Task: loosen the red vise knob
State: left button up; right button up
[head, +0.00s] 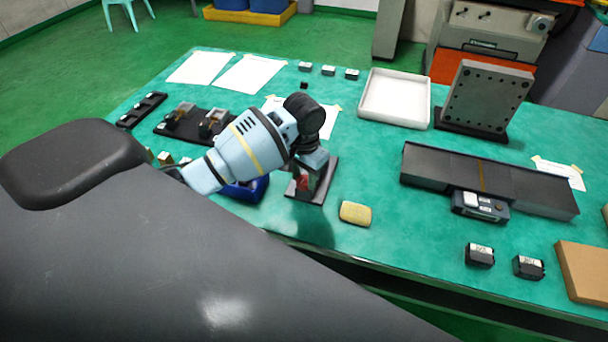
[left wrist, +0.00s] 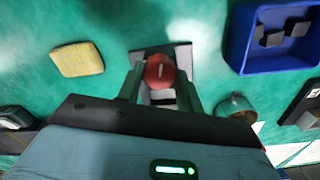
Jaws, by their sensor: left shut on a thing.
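The red vise knob (left wrist: 160,70) sits between the two fingers of my left gripper (left wrist: 160,78) in the left wrist view, and the fingers are closed on its sides. In the head view the red knob (head: 303,183) shows only in part, below the gripper (head: 308,174). The vise's dark base plate (head: 318,194) lies flat on the green table, and its pale and dark plate (left wrist: 182,52) shows behind the knob in the wrist view. My gripper and wrist hide much of the vise body. My right gripper is not in view.
A yellow sponge (head: 355,213) lies just right of the vise. A blue bin (left wrist: 232,50) with dark blocks and a round metal piece (left wrist: 235,106) are close by. A white tray (head: 364,104), an upright drilled plate (head: 487,98) and a long dark block (head: 425,168) stand farther right.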

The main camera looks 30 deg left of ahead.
aim_at(304, 179)
pick_arm(q)
jog(key=shift+n, duration=1.2)
jog(key=o, duration=1)
jog(key=shift+r, duration=3.9)
